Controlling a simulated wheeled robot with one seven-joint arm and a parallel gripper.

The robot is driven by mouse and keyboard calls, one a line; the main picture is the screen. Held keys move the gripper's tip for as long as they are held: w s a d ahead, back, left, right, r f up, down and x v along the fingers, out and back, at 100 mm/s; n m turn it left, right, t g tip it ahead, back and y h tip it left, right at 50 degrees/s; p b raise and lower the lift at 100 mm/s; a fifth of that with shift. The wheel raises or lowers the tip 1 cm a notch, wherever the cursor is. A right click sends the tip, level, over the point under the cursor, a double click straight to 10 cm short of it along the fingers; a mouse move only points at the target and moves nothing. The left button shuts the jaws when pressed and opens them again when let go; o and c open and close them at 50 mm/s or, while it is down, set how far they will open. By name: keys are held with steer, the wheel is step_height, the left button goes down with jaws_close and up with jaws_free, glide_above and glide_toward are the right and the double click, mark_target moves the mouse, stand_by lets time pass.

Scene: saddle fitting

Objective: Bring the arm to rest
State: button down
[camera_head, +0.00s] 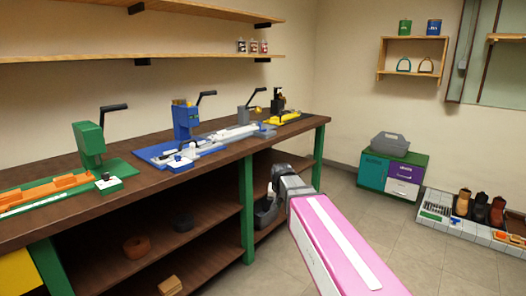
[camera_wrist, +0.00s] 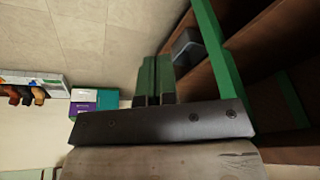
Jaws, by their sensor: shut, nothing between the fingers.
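My arm reaches forward from the lower right of the head view, beside the front of the workbench (camera_head: 160,186). Its end is in front of the bench's open lower shelves, with no visible contact. In the wrist view my gripper (camera_wrist: 158,62) shows as two greenish fingers close together beyond a dark bar with screws. It is shut and holds nothing. In the head view the fingers are hard to make out near the grey wrist.
A green bench leg (camera_head: 247,208) is close to my arm. A grey bin (camera_head: 265,212) sits on the lower shelf. A low cabinet (camera_head: 392,176) and a boot tray (camera_head: 436,212) stand right; floor between is clear.

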steer(key=s+d+f+n+g, duration=0.1)
steer(key=s+d+f+g, duration=0.2)
steer(key=s+d+f, duration=0.9)
steer(key=s+f, duration=0.3)
steer(key=s, duration=0.1)
steer(key=shift+s+d, duration=0.2)
steer(key=shift+s, duration=0.15)
